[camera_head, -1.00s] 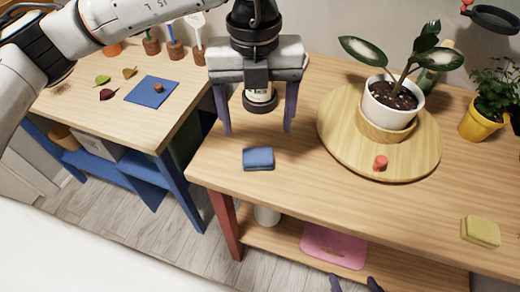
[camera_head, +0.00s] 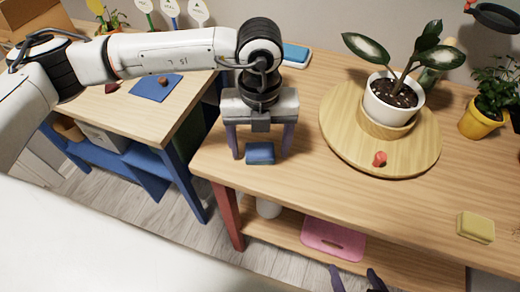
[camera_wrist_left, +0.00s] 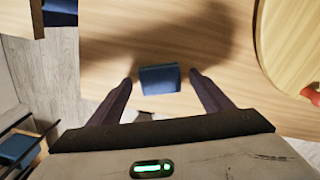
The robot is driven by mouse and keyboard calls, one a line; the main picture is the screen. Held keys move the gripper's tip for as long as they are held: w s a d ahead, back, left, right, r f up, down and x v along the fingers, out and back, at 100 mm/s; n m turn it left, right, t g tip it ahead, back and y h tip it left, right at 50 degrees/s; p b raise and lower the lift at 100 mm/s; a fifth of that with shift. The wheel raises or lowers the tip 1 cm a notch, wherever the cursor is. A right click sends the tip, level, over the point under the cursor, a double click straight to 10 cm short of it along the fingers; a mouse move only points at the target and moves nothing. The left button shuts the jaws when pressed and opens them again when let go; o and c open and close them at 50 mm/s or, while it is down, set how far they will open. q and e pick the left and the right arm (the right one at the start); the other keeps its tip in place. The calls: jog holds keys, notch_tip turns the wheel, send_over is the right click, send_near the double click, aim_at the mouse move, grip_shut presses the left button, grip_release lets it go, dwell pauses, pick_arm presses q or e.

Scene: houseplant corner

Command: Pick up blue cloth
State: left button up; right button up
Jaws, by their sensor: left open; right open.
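The blue cloth (camera_head: 260,154) is a small folded block on the wooden table near its left front edge. It also shows in the left wrist view (camera_wrist_left: 159,78), between the fingertips. My left gripper (camera_head: 260,156) points down at the cloth, open, with one finger at each side; the fingers look apart from it. In the left wrist view the left gripper (camera_wrist_left: 160,82) has a gap on both sides of the cloth. Only the tips of my right gripper (camera_head: 354,279) show at the bottom of the head view, spread apart and empty.
A round wooden board (camera_head: 342,139) carries a white-potted plant (camera_head: 392,103) and a red knob (camera_head: 380,158) to the right. A yellow sponge (camera_head: 476,227) lies at the right front. A blue-topped item (camera_head: 295,54) stands behind my left arm. A pink board (camera_head: 333,238) lies below.

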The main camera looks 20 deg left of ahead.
pick_arm(q)
jog(key=c, duration=1.2)
jog(key=shift+r, duration=0.15)
